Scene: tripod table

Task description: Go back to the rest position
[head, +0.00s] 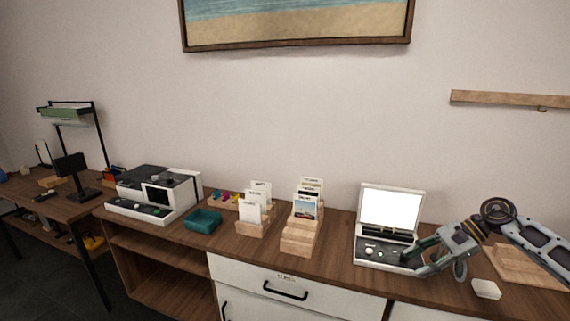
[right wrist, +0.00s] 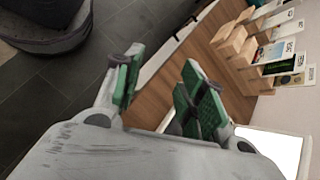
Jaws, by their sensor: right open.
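My right gripper (head: 417,255) reaches in from the right in the head view, at the right side of the white device with the bright screen (head: 391,208). In the right wrist view its green-padded fingers (right wrist: 160,90) are spread apart with nothing between them. Wooden counter and dark floor show beyond the fingers. The gripper covers part of the device's right edge; I cannot tell whether it touches it. My left gripper is in neither view.
The wooden counter (head: 338,255) carries wooden card holders (head: 298,236), a teal tray (head: 203,220) and a white machine (head: 152,201). A small white block (head: 486,289) and a wooden board (head: 522,266) lie near my right arm. A wall shelf (head: 510,99) is above.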

